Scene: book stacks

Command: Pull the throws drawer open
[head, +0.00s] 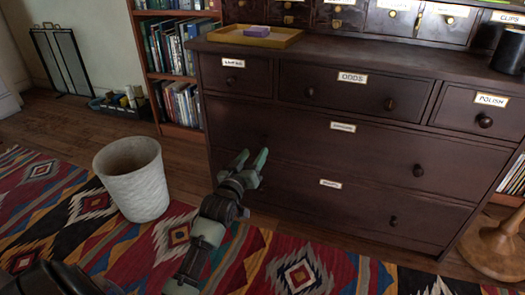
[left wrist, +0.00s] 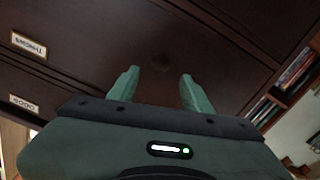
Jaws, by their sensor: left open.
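The throws drawer (head: 370,150) is the upper of two full-width dark wood drawers in the chest, and it looks shut. Its white label (head: 343,127) reads more clearly in the left wrist view (left wrist: 28,44), upside down. Its right knob (head: 418,170) is round and dark. My left gripper (head: 253,158) is open and empty in front of the drawer's left part. In the left wrist view its green fingers (left wrist: 160,82) point at the dark front, with a faint round knob-like shape (left wrist: 160,62) between and beyond the tips. I cannot tell whether they touch anything. My right gripper is not in view.
The odds drawer (head: 352,89) and the polish drawer (head: 480,112) are above. Another wide drawer (head: 350,208) is below. A white basket (head: 133,180) stands on the patterned rug (head: 190,240) to the left. A wooden stand (head: 495,250) is at the right. A yellow tray (head: 270,42) lies on top.

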